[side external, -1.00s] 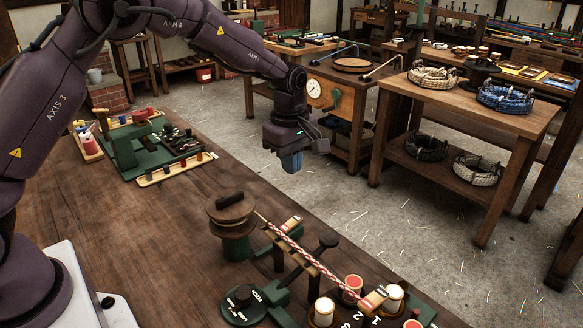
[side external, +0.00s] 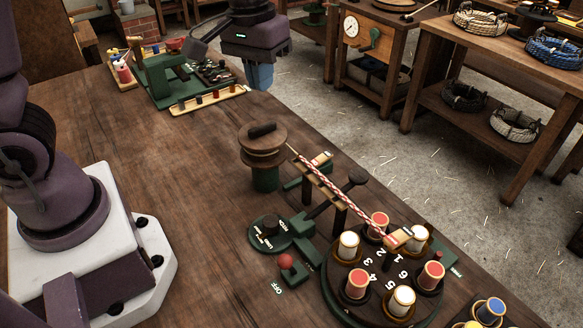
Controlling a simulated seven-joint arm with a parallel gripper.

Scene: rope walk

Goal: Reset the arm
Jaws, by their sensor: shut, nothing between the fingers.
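My gripper (side external: 260,77) hangs pointing down at the top of the side external view, beyond the bench's far edge and above the floor. Its blue fingers are together with nothing between them. The wooden bench (side external: 150,165) lies below and to the left. The rope machine's round bobbin table (side external: 345,290) stands at the bench's front right, with several red and white bobbins on it. A red and white rope (side external: 335,195) runs from near the wooden capstan drum (side external: 262,140) down to the bobbin table. My gripper is well apart from all of these.
A green device (side external: 160,80) and a small tray of pegs (side external: 207,100) sit at the bench's back, left of my gripper. A red knob (side external: 286,261) stands near the bobbin table. A side table (side external: 480,60) holds rope coils at the right. The bench's middle left is clear.

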